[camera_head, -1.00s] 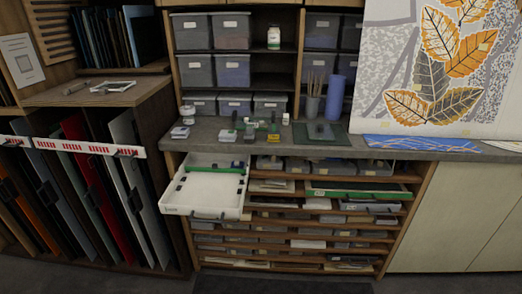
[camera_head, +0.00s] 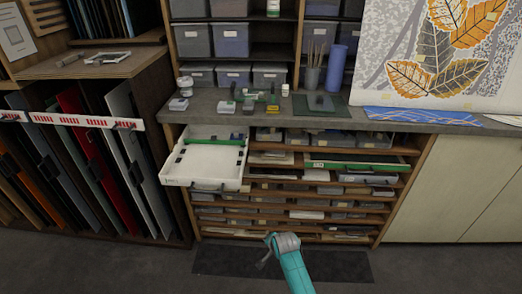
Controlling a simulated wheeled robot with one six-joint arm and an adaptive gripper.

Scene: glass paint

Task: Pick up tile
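I cannot tell for sure which thing is the tile. Small blocks and flat pieces, among them a yellow-marked one (camera_head: 245,121), stand on the grey counter (camera_head: 400,121). A dark green flat square (camera_head: 321,106) lies to their right. A white pulled-out drawer (camera_head: 205,178) holds a green bar (camera_head: 213,142) and a few small dark pieces. My gripper (camera_head: 268,252), grey at the end of my teal arm, is at the bottom middle, in front of and below the shelves and apart from these things. Its fingers are too small to read.
Shallow shelves (camera_head: 320,190) full of flat stock lie under the counter; a green-edged tray (camera_head: 355,166) sticks out there. A rack of upright sheets (camera_head: 80,150) stands at left. A dark mat (camera_head: 215,260) covers some floor. A blue roll (camera_head: 336,68) stands on the counter.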

